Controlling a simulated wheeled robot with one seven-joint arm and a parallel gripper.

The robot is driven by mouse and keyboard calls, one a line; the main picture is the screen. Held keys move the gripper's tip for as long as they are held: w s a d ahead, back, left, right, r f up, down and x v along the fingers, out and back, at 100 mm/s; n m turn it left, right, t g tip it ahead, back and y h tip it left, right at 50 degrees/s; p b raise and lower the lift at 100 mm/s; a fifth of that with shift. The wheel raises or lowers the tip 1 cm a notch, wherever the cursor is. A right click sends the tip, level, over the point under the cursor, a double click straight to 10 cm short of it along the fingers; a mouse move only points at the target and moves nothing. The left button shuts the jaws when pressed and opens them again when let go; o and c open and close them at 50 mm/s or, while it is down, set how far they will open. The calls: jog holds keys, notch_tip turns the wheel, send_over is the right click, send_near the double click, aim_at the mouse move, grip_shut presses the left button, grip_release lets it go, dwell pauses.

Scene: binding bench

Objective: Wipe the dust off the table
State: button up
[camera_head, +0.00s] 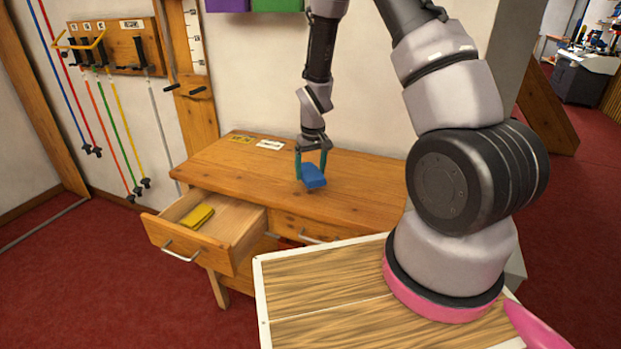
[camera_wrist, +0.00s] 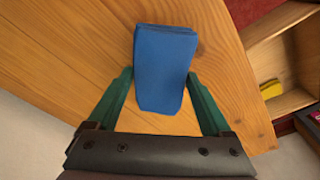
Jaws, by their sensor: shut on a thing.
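The wooden table (camera_head: 230,158) stands against the wall. I cannot make out dust on its top in either view. My gripper (camera_head: 311,166) is over the middle of the tabletop, pointing down, with its green fingers shut on a blue block-like cloth or sponge (camera_head: 313,177). The blue sponge also shows between the fingers in the wrist view (camera_wrist: 163,68). It is at or just above the tabletop; I cannot tell whether it touches. Its far end sticks out beyond the fingertips.
The table's left drawer (camera_head: 170,235) is pulled open, with a yellow cloth or sponge (camera_head: 197,216) inside. A second drawer (camera_head: 305,228) is shut. Small labels (camera_head: 270,145) lie at the table's back edge. Colored cords (camera_head: 108,130) hang on the left wall. The tabletop around my gripper is clear.

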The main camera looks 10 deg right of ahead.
aim_at(310, 170)
jog(key=shift+r, duration=2.4)
